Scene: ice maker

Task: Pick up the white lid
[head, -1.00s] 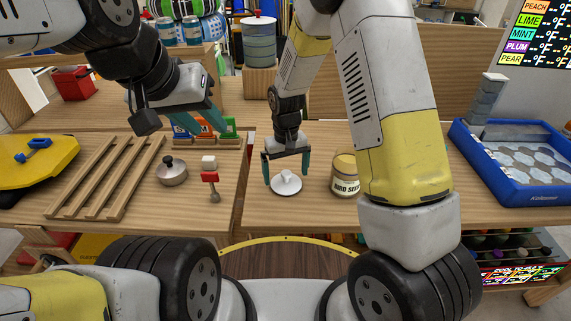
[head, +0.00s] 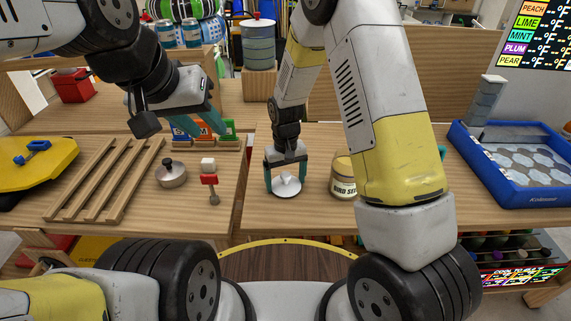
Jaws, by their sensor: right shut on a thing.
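The white lid (head: 287,189) is a round white disc with a small knob, low at the wooden table's surface near the middle. My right gripper (head: 286,182) points down over it and is shut on its knob. I cannot tell whether the lid touches the table. My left gripper (head: 213,128) is at the upper left, above small coloured cards, away from the lid. Its fingers look apart with nothing seen between them.
A bird seed jar (head: 343,176) stands just right of the lid. A small metal pot (head: 171,174), a red-and-white mallet (head: 209,179) and a wooden rack (head: 104,180) lie to the left. A blue tray (head: 515,202) is at the right.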

